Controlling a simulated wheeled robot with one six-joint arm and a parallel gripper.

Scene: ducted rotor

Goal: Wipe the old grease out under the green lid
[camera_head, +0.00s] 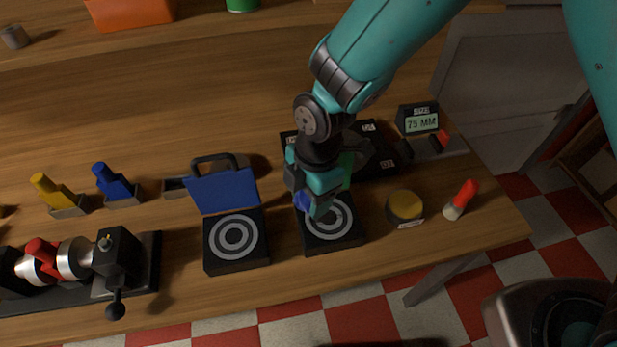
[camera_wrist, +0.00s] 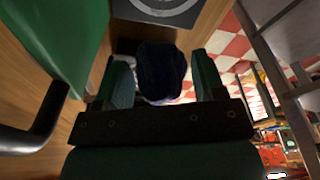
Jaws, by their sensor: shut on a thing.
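A black box (camera_head: 331,238) with a grey ringed top stands near the table's front edge. Its green lid (camera_head: 347,168) is raised behind it, mostly hidden by my gripper. In the wrist view the green lid (camera_wrist: 50,40) with a dark handle fills the left, and part of the ringed face (camera_wrist: 165,8) shows at the top. My gripper (camera_head: 318,192) is shut on a dark blue rounded thing (camera_wrist: 160,72), of which a little blue (camera_head: 302,202) shows in the head view. It is over the left back part of the ringed top; I cannot tell whether it touches.
A similar box (camera_head: 236,262) with its blue lid (camera_head: 222,190) raised stands to the left. A yellow-topped tin (camera_head: 405,207) and a red-capped bottle (camera_head: 461,200) are right. A "75 MM" display (camera_head: 420,123) stands behind. A clamped shaft assembly (camera_head: 70,262) lies at left.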

